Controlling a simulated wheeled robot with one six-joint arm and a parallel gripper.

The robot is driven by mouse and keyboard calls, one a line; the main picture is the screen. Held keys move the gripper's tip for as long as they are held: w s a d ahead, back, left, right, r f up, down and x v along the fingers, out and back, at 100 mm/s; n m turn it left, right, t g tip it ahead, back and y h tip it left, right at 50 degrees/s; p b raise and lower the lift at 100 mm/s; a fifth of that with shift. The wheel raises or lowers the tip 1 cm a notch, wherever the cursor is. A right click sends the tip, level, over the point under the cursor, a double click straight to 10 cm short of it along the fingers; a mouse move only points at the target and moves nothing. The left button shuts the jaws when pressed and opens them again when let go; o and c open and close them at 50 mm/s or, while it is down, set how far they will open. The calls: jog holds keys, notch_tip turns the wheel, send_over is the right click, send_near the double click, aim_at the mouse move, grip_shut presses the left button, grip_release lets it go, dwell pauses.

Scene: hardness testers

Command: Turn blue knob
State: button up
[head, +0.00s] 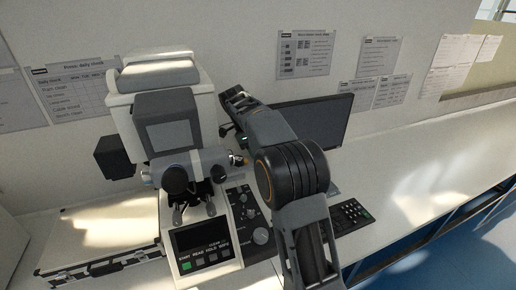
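No knob that is clearly blue shows in the head view. The hardness tester (155,85), white and grey, stands left of centre. My arm may hide part of the panel's right side.
A dark monitor (318,118) stands behind my arm, with a black keyboard (350,215) to its right front. The white bench (425,165) is clear on the right. Papers hang on the wall.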

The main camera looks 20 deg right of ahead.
dwell(0.4)
jog(key=o, duration=0.7)
jog(key=shift+c, duration=0.2)
jog(key=shift+r, duration=0.1)
jog(key=shift+r, duration=0.25)
notch_tip(320, 180, up, 3)
jog(key=shift+f+b, duration=0.2)
jog(key=shift+b, duration=0.1)
jog(key=s+a+r+b, duration=0.1)
jog(key=s+r+b, duration=0.2)
jog(key=s+r, duration=0.6)
jog(key=shift+s+a+r, duration=0.35)
jog(key=shift+s+r, duration=0.05)
jog(key=shift+s, duration=2.05)
